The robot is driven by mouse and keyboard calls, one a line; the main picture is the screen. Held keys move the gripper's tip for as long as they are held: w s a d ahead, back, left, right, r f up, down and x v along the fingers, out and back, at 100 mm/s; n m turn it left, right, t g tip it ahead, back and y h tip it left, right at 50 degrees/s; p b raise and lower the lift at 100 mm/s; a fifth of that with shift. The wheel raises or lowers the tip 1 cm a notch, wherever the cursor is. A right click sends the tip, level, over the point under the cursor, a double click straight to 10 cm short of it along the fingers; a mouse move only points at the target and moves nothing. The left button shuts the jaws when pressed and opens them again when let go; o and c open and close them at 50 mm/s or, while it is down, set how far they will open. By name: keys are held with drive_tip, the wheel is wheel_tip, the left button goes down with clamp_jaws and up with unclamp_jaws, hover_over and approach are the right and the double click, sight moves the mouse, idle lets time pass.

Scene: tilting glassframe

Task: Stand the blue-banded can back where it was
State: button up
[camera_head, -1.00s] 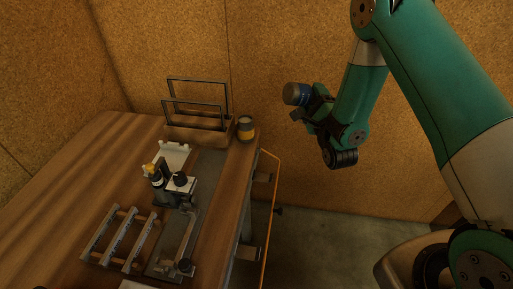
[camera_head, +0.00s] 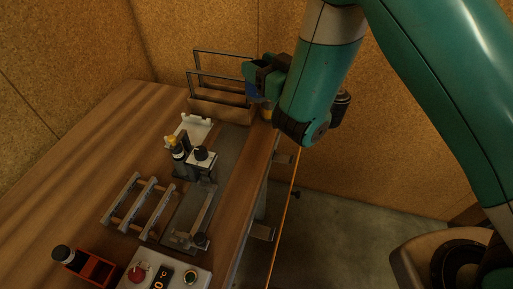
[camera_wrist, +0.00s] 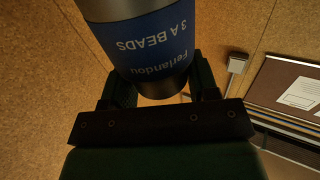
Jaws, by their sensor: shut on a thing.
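The blue-banded can (camera_wrist: 152,48) fills the top middle of the wrist view, with white lettering on its band. It sits between the two fingers of my gripper (camera_head: 257,84), which is shut on it. In the head view only a small blue patch of the can (camera_head: 251,90) shows; my gripper and arm hide the rest. My gripper is over the far right part of the bench, near the wooden rack (camera_head: 222,108). A yellow-banded can (camera_head: 267,114) stands beside the rack, mostly hidden behind my arm.
The wooden bench (camera_head: 105,140) carries a glass frame stand, a black-and-white device (camera_head: 201,160), a slatted metal rack (camera_head: 143,205), a red box (camera_head: 97,268) and a control box (camera_head: 165,278). An orange rail (camera_head: 285,222) runs along the bench's right edge.

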drive_tip(key=shift+s+a+f, duration=0.1)
drive_tip(key=shift+a+f, duration=0.05)
drive_tip(key=shift+a, duration=0.05)
wheel_tip(320, 180, down, 20)
drive_tip(key=b, duration=1.6)
drive_tip(key=shift+b, duration=0.35)
drive_tip(key=shift+r, duration=0.25)
drive_tip(key=o, duration=1.2)
drive_tip(key=shift+o, duration=0.2)
drive_tip(key=shift+s, duration=0.1)
